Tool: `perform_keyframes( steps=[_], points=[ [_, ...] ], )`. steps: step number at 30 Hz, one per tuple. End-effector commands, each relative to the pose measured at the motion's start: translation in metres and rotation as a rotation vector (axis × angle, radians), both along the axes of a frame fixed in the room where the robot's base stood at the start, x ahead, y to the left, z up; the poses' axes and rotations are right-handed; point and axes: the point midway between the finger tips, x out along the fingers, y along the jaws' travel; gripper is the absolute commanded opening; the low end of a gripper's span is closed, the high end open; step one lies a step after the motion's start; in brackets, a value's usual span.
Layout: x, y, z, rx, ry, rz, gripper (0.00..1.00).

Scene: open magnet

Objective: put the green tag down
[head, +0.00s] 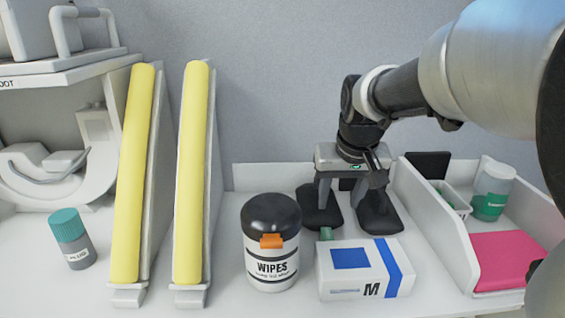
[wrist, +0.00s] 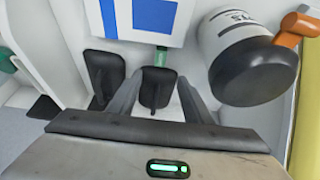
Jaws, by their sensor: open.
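The green tag (head: 326,233) shows as a small green piece behind the white and blue box, at the foot of a dark plate (head: 318,212). In the wrist view the green tag (wrist: 160,57) lies just beyond the tip of that dark plate (wrist: 157,92). The box hides part of the tag in the head view. My gripper (head: 345,200) is open, pointing down over the counter. In the wrist view the fingers of my gripper (wrist: 160,84) are spread on either side of the dark plate, with nothing clamped between them. I cannot tell whether tag and plate are joined.
The white and blue box (head: 365,270) stands in front, with the wipes tub (head: 271,245) to its left. A second dark plate (head: 380,213) stands to the right. A white tray (head: 448,235) holds a bottle and pink pad. Yellow-edged dividers (head: 190,170) stand left.

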Motion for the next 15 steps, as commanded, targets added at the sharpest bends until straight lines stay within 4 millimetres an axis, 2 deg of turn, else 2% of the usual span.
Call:
perform_keyframes(
  steps=[5, 15],
  points=[
    [0.011, 0.000, -0.021, -0.001, 0.005, 0.001, 0.45],
    [0.039, 0.000, -0.089, -0.002, 0.005, -0.001, 0.45]
  ],
)
